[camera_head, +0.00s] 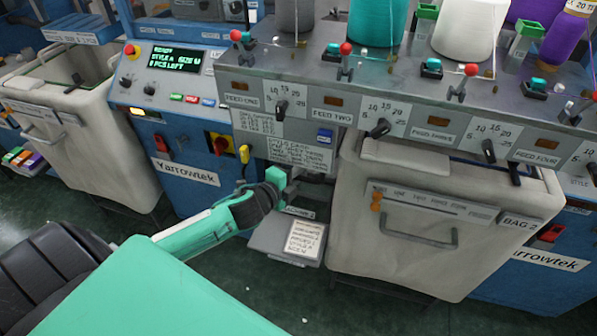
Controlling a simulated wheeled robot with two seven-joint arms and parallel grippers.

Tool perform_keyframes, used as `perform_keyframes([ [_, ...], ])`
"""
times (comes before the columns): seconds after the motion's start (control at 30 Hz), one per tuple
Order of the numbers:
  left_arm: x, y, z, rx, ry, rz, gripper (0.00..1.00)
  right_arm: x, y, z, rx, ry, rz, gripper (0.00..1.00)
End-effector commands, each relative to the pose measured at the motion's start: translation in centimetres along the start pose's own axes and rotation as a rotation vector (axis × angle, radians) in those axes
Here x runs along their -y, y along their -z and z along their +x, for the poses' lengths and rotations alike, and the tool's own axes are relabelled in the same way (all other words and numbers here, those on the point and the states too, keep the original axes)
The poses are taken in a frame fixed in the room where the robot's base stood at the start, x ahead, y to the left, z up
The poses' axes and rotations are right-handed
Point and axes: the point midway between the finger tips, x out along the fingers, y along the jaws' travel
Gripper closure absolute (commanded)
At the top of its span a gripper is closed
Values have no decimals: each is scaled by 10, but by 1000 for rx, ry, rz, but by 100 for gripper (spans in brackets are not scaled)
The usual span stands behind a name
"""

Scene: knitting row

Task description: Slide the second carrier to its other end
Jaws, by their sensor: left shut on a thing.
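My left gripper (283,184) is at the front of the knitting machine, below the control plates and left of the large cream bag. Its jaws are shut on a small dark part, which I take to be the second carrier; the gripper mostly hides it. A dark rail-like piece (317,178) shows just right of the jaws. A small label strip (298,212) sits just below them, too small to read surely. My right gripper is not in view.
Cream bags stand left (80,125) and right (430,215) of the gripper. A grey tray with a paper note (305,241) juts out below it. Above, a row of feed dials (380,128) and red-knobbed levers (345,48) overhangs. The green floor in front is mostly clear.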

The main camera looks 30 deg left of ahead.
Motion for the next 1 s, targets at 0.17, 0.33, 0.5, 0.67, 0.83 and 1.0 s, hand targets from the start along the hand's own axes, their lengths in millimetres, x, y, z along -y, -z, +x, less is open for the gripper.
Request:
perform_keyframes([
  [0.17,-10,0,0,2,-13,-3,100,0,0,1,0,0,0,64],
  [0.33,-11,0,0,2,-16,-3,100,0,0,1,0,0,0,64],
  [0.5,-11,1,0,1,-16,-4,68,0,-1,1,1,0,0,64],
  [0.67,-8,0,0,1,-10,-2,64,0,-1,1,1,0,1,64],
  [0.83,-6,0,-1,1,-7,-1,64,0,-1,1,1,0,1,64],
  [1.0,-7,0,-13,0,-7,-1,64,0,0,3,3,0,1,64],
])
